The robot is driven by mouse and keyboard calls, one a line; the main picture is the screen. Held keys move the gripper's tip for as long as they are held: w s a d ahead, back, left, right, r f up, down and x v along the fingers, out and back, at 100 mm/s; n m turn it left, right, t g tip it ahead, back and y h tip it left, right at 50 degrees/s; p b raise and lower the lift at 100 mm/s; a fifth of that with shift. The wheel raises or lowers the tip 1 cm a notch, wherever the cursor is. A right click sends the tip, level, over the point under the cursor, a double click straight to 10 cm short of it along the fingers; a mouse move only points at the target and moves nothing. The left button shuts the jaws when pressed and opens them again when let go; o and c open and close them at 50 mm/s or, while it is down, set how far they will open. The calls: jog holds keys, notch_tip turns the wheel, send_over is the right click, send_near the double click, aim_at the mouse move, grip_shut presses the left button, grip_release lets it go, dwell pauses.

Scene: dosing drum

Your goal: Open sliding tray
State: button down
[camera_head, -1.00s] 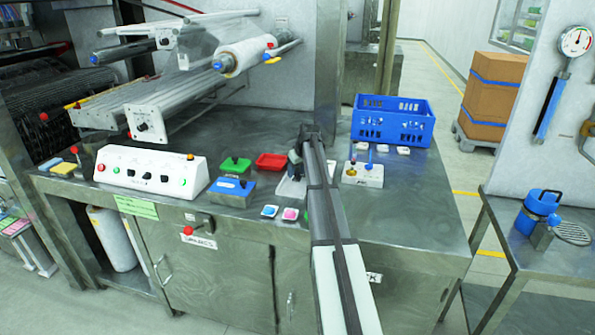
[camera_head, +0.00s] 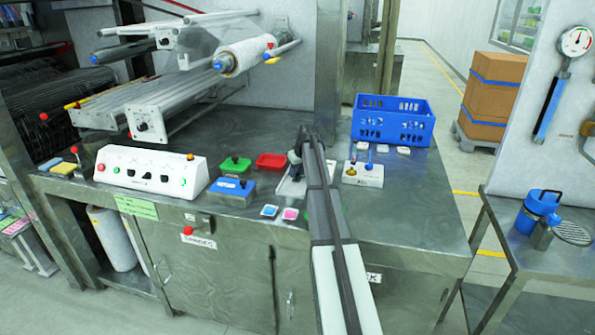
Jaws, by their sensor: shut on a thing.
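A shallow white tray (camera_head: 289,191) lies on the steel worktop, right of the blue box, and the arm covers part of it. I cannot tell for certain that it is the sliding tray. My gripper (camera_head: 295,167) points down at this tray, low over the worktop. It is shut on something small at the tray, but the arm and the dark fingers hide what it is. I cannot see whether the tray has slid.
A blue box (camera_head: 232,191), a green box (camera_head: 235,165) and a red tray (camera_head: 271,161) stand at left. The white control box (camera_head: 150,171) is farther left. A white block with small knobs (camera_head: 363,177) and a blue crate (camera_head: 392,121) stand at right.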

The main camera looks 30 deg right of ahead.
jog(key=s+a, duration=0.7)
jog(key=shift+s+a, duration=0.25)
jog(key=c, duration=0.9)
grip_release()
jog(key=shift+o, duration=0.2)
jog(key=v, duration=1.3)
jog(key=shift+s+r, duration=0.15)
jog(key=shift+r, duration=0.2)
